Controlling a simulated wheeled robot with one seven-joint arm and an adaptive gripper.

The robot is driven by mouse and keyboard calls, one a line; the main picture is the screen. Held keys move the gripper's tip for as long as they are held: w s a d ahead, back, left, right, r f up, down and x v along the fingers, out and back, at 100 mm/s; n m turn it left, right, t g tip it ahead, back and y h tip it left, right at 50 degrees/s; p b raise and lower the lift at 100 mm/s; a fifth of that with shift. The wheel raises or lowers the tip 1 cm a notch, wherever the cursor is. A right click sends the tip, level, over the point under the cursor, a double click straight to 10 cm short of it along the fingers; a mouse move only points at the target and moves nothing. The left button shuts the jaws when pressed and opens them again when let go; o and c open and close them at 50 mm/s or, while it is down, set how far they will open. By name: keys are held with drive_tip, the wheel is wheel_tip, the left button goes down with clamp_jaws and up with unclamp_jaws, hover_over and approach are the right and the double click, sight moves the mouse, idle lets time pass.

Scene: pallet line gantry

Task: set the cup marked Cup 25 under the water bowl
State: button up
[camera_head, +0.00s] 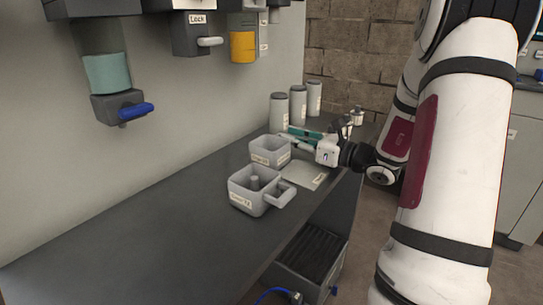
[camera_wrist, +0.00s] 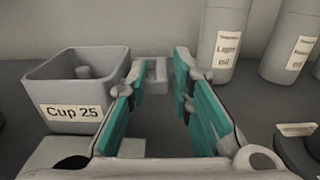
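Cup 25 (camera_wrist: 75,85) is a grey square cup with an inner post and a side handle (camera_wrist: 157,76). It stands upright on the counter at the left of the wrist view. In the head view, the farther of two grey cups (camera_head: 268,153) is beside my gripper (camera_head: 296,137). My gripper (camera_wrist: 162,82) is open, its teal pads apart. The handle's end shows between and just beyond the fingertips; contact cannot be told. A wall bowl with blue-green liquid (camera_head: 107,74) and a blue lever hangs at the left; no label on it is readable.
A nearer grey cup (camera_head: 250,193) with a handle stands in front. Several lidded canisters (camera_head: 279,109) stand at the back, one marked "oil". A yellow-filled dispenser (camera_head: 243,47) and a unit marked "Lock" (camera_head: 190,35) hang above. The counter's left part (camera_head: 130,235) is clear.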

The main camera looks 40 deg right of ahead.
sight(278, 134)
drive_tip(key=b+x, duration=0.1)
drive_tip(key=x, duration=0.3)
drive_tip(key=shift+d+f, duration=0.15)
clamp_jaws()
wheel_tip(278, 134, up, 10)
drive_tip(key=p, duration=0.3)
drive_tip(key=shift+p, duration=0.35)
